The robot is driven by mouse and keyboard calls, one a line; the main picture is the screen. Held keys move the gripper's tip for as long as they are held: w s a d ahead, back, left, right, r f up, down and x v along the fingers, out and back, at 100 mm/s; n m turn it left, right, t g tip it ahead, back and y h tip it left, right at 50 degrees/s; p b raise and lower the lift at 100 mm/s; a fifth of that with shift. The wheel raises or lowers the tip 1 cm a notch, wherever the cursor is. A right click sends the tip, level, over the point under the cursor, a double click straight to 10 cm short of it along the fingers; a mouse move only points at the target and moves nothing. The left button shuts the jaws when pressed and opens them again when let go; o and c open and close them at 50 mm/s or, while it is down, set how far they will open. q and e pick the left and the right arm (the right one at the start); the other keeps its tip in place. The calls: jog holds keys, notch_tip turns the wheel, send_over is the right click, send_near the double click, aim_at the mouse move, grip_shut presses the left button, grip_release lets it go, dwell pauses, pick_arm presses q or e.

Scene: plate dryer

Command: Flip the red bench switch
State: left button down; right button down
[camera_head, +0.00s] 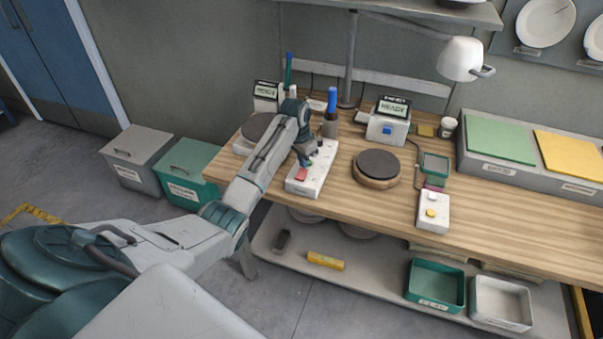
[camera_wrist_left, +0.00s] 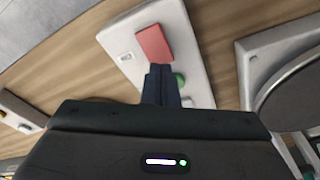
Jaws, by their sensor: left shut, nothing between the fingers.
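The red bench switch (camera_head: 302,174) is a red rocker on a white switch panel (camera_head: 318,175) that lies on the wooden bench. In the left wrist view the red switch (camera_wrist_left: 154,43) shows just beyond the fingertips, with a green round button (camera_wrist_left: 179,80) beside the fingers on the same panel (camera_wrist_left: 185,30). My left gripper (camera_head: 306,160) is over the panel, close to the red switch. It is shut and empty, and its fingertips (camera_wrist_left: 160,70) point at the switch's near edge. I cannot tell whether they touch it. My right gripper is not in view.
A dark round plate (camera_head: 378,164) on a wooden base stands right of the panel. A blue-topped bottle (camera_head: 331,100) and a boxed device with a blue button (camera_head: 388,127) stand behind. A small box with a yellow button (camera_head: 432,211) sits near the bench's front edge.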

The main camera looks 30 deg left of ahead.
aim_at(303, 171)
pick_arm(q)
jog(key=shift+f+b, duration=0.3)
jog(key=shift+f, duration=0.65)
dwell(0.3)
jog(key=shift+r, duration=0.15)
notch_tip(303, 171, up, 5)
jog(key=p, duration=0.5)
jog(key=shift+p, duration=0.3)
jog(key=shift+r+p, duration=0.5)
jog(key=shift+r, duration=0.45)
jog(key=shift+f, duration=0.1)
